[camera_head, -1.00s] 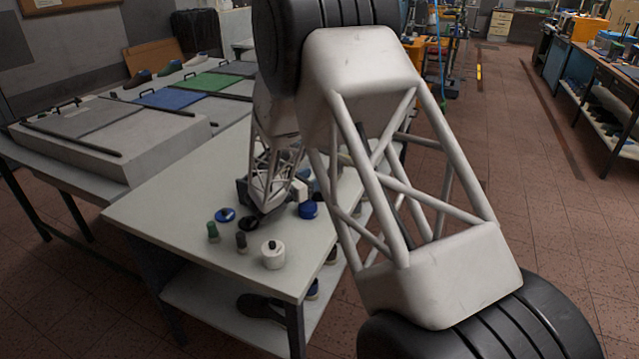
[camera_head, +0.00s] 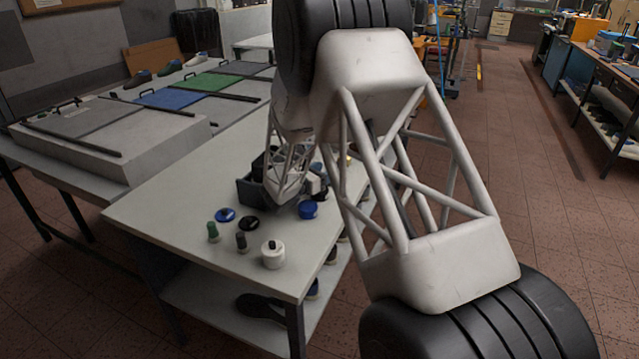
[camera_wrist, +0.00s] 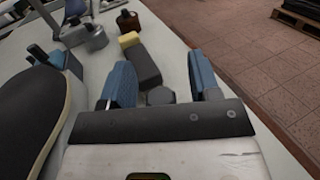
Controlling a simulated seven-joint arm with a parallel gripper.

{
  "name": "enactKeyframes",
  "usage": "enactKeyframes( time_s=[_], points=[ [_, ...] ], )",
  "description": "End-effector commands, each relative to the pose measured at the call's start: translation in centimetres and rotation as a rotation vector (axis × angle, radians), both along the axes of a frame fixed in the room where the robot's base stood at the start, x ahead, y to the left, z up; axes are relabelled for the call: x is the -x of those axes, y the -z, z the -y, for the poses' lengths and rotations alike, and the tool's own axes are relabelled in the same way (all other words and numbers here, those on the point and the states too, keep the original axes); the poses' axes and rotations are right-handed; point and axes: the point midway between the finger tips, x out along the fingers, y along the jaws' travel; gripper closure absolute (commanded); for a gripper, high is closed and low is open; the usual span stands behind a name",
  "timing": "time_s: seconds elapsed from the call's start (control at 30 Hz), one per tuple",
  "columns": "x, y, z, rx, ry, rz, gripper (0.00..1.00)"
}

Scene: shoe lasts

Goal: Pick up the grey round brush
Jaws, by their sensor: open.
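In the wrist view my gripper (camera_wrist: 159,66) is open, its two blue fingers spread wide. A small grey rounded thing (camera_wrist: 160,96) shows low between the fingers, close to the palm; it may be the grey round brush, partly hidden by the gripper's edge. I cannot see whether a finger touches it. A dark grey block (camera_wrist: 145,68) with a yellow piece (camera_wrist: 129,40) at its far end lies just beyond. In the head view my gripper's fingers are hidden behind my arm, and I cannot make out the brush there.
A dark box (camera_head: 250,192) stands on the white table (camera_head: 180,205). A blue disc (camera_head: 225,215), black disc (camera_head: 249,223), green bottle (camera_head: 213,232), white jar (camera_head: 273,256) and blue tin (camera_head: 307,210) stand nearer. A large dark sole-shaped thing (camera_wrist: 28,115) fills the wrist view's left.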

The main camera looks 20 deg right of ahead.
Motion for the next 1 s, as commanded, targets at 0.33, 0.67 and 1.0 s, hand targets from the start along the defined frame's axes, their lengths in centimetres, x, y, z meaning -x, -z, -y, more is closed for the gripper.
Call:
enactKeyframes(
  time_s=[0.33,0.67,1.0],
  points=[
    [0.01,0.00,-0.02,0.000,0.000,0.000,0.54],
    [0.01,0.00,-0.02,0.000,0.000,0.000,0.97],
    [0.01,-0.36,-0.02,0.000,0.000,0.001,0.97]
  ],
)
